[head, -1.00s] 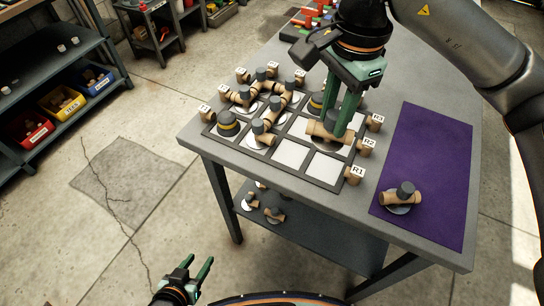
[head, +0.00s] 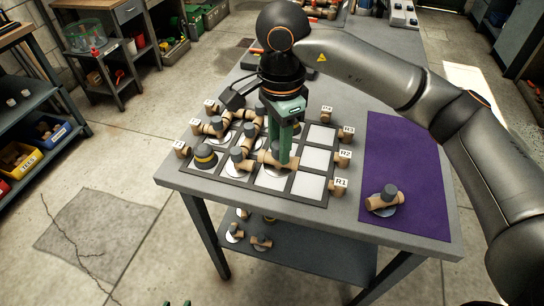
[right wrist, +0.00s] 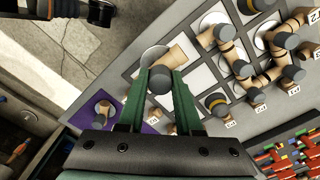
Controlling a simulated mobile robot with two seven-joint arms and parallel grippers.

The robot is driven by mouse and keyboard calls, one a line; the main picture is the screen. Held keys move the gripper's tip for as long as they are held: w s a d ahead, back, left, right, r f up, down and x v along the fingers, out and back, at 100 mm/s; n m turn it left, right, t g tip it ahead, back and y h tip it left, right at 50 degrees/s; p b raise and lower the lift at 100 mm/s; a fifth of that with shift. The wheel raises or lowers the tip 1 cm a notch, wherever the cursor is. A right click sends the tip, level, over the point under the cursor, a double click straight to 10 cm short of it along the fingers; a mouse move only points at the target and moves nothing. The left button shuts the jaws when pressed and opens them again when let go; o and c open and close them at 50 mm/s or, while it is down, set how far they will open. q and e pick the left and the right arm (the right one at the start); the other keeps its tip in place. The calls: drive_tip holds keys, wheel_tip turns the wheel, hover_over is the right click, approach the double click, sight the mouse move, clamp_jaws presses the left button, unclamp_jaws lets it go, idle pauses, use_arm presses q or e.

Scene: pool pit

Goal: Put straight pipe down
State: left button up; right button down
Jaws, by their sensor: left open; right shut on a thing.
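My right gripper (head: 285,160) is shut on the dark knob of a tan straight pipe (head: 268,157) with a round white base. It is at the third cell from the left in the front row of the grid board (head: 262,194). I cannot tell whether the base touches the board. In the right wrist view the knob (right wrist: 160,80) sits between the green fingertips, with the tan pipe (right wrist: 183,49) and white disc beyond. A bent run of pipe pieces (head: 217,127) lies to the left. My left gripper (head: 176,303) shows only its tips at the bottom edge, apart and empty.
A valve piece with a yellow band (head: 205,157) stands in the front-left cell. Another pipe piece (head: 381,203) lies on the purple mat (head: 409,160). Labelled blocks (head: 340,186) line the board's edges. White cells on the right are bare. More pieces lie on the lower shelf (head: 310,252).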

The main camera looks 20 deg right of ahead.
sight(272, 159)
drive_tip(key=w+f, duration=0.4)
drive_tip(key=f, duration=0.1)
drive_tip(key=shift+w+f, duration=0.2)
drive_tip(key=shift+f, duration=1.7)
drive_tip(key=c, duration=0.6)
unclamp_jaws()
wheel_tip(272, 159, up, 12)
drive_tip(key=shift+r, duration=0.15)
